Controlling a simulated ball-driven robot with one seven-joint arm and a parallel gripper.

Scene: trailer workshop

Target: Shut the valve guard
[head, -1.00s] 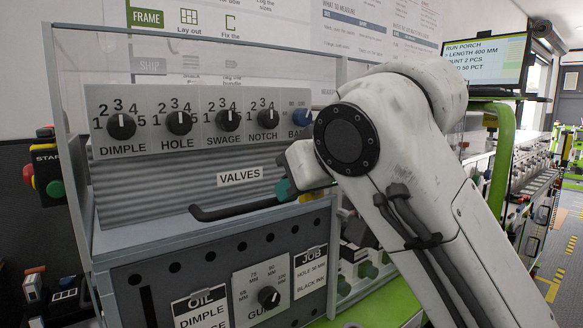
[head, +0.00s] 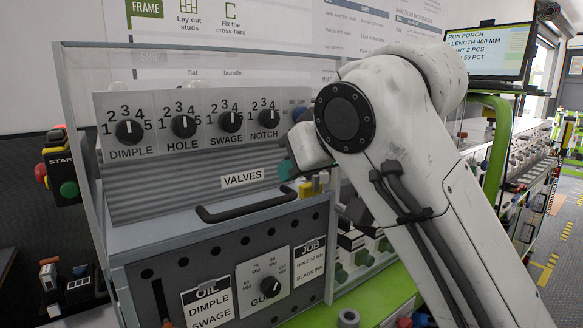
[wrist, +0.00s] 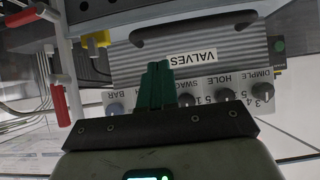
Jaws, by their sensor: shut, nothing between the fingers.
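The valve guard is a grey ribbed panel (head: 165,200) labelled VALVES, with a black bar handle (head: 250,208) along its lower front. Several valve knobs (head: 183,126) stand uncovered above it. My gripper's teal fingertips (head: 287,168) show just above the handle's right end, partly hidden by my white wrist. The wrist view is upside down: my shut, empty green fingers (wrist: 160,75) point at the ribbed panel (wrist: 235,62), with the handle (wrist: 180,32) beyond them and the knobs nearer. I see a gap to the handle; contact with the panel cannot be told.
Clear side panels (head: 82,130) flank the knobs. A dark panel below holds a guide knob (head: 270,286) and cards. A yellow part (head: 312,187) sits right of the handle. A start button box (head: 62,165) stands left.

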